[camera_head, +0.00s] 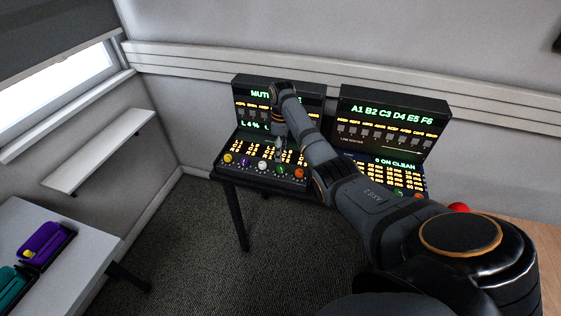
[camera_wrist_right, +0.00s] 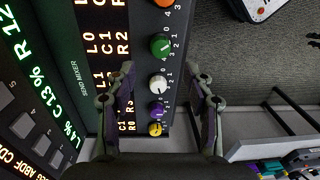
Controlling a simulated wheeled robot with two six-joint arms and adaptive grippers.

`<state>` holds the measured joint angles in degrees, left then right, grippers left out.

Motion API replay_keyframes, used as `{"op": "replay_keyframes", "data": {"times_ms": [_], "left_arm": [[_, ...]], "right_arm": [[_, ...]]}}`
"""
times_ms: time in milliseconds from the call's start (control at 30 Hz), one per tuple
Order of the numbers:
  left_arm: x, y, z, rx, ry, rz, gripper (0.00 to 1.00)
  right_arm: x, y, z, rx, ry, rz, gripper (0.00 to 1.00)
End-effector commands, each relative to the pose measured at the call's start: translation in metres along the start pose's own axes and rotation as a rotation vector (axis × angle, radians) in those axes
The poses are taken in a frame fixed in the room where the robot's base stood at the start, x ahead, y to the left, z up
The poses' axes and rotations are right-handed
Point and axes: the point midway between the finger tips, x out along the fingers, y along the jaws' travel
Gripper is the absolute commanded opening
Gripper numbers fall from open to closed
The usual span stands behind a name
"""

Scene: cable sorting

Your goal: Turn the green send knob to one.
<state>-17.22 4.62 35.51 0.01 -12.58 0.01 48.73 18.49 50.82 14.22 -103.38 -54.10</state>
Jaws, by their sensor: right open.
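The send mixer panel (camera_wrist_right: 94,20) holds a row of colored knobs. The green knob (camera_wrist_right: 160,46) has a pale pointer mark and small numbers beside it; it also shows in the head view (camera_head: 282,170). The white knob (camera_wrist_right: 158,85), purple knob (camera_wrist_right: 157,111) and yellow knob (camera_wrist_right: 155,129) line up on one side of it, and an orange knob (camera_wrist_right: 163,3) on the other. My right gripper (camera_wrist_right: 162,72) is open and empty above the row. In the wrist view its fingers flank the white knob, with green just past the tips; contact cannot be told. My left gripper is out of view.
A second console (camera_head: 393,122) stands to the right, partly behind my right arm, with its own green knob (camera_head: 398,190). A white table (camera_head: 62,222) with purple and teal items is at lower left. A shelf (camera_head: 100,152) is on the left wall. The carpet between is clear.

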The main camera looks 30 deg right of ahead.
Motion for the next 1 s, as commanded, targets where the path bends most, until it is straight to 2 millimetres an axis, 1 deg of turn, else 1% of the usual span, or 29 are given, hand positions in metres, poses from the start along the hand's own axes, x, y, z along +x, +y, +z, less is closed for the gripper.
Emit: {"op": "replay_keyframes", "data": {"times_ms": [33, 100, 200, 300, 400, 867, 967, 1000], "left_arm": [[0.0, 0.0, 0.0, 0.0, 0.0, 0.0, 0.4], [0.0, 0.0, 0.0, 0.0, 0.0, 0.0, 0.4], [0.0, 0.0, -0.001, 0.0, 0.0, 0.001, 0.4], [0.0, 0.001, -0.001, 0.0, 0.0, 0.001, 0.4], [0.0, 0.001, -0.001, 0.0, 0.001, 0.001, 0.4], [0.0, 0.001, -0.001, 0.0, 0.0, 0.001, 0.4], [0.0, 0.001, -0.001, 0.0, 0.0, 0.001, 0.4], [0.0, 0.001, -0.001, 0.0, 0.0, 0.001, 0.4]], "right_arm": [[-0.012, 0.001, -0.001, 0.0, 0.003, 0.003, 0.53], [-0.024, 0.0, 0.0, 0.0, 0.001, 0.002, 0.53], [-0.038, 0.0, -0.001, 0.0, 0.001, 0.001, 0.53], [-0.044, 0.0, 0.0, 0.0, 0.001, 0.0, 0.53], [-0.046, 0.0, 0.0, 0.0, 0.0, -0.001, 0.53], [-0.043, -0.001, 0.0, 0.002, -0.001, 0.001, 0.53], [-0.023, -0.01, 0.002, 0.024, -0.012, 0.024, 0.53], [-0.009, -0.018, 0.004, 0.042, -0.018, 0.043, 0.53]]}}
